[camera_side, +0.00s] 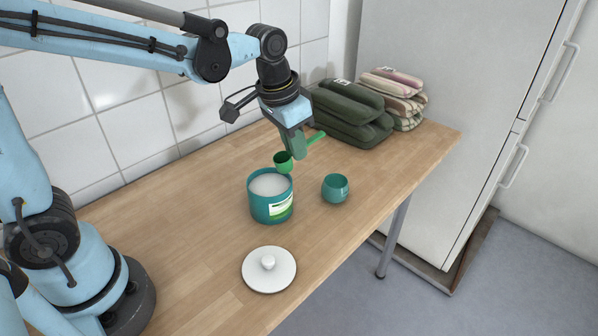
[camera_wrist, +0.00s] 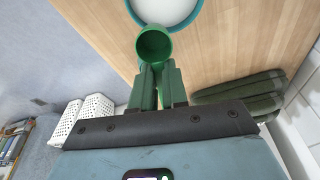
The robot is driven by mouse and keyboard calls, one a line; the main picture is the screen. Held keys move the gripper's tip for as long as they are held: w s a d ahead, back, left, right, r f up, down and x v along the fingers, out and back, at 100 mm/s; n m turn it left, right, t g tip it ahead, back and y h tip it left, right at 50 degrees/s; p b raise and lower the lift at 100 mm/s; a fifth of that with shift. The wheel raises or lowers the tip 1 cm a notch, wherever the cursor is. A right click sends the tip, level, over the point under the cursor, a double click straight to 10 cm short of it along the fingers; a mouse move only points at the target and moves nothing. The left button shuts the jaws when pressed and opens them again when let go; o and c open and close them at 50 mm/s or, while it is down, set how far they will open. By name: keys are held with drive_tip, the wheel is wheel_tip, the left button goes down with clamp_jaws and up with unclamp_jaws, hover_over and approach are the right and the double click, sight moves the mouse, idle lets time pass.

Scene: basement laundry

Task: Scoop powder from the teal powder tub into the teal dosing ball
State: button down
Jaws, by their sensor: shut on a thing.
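The teal powder tub (camera_side: 262,208) stands open on the wooden table, with white powder in it. In the wrist view the tub (camera_wrist: 200,22) shows in part at the top edge. My gripper (camera_side: 300,148) is shut on a green scoop (camera_side: 283,163). The scoop's bowl hangs just above the tub's back rim, and its handle sticks out to the right of my fingers. In the wrist view the scoop's bowl (camera_wrist: 154,44) looks empty. The teal dosing ball (camera_side: 335,189) stands on the table right of the tub, open at the top.
A white lid with a knob (camera_side: 269,271) lies on the table in front of the tub. Folded dark green towels (camera_side: 350,115) and striped towels (camera_side: 398,95) are stacked behind. The table's right edge runs beyond the dosing ball. White baskets (camera_wrist: 88,118) show in the wrist view.

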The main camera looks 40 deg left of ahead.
sight(281, 152)
drive_tip(key=shift+s+a+m+t+h, duration=0.4)
drive_tip(key=shift+s+a+m+t, duration=0.25)
drive_tip(key=shift+s+a, duration=0.25)
drive_tip(key=shift+s+a+f+t+h, duration=0.1)
drive_tip(key=shift+s+f+t+h, duration=0.15)
drive_tip(key=shift+f+t, duration=0.3)
drive_tip(key=shift+s+a+f+t+h, duration=0.1)
drive_tip(key=shift+s+f+t+h, duration=0.1)
drive_tip(key=shift+f+t, duration=0.6)
drive_tip(key=shift+f, duration=2)
drive_tip(key=shift+r, duration=3.05)
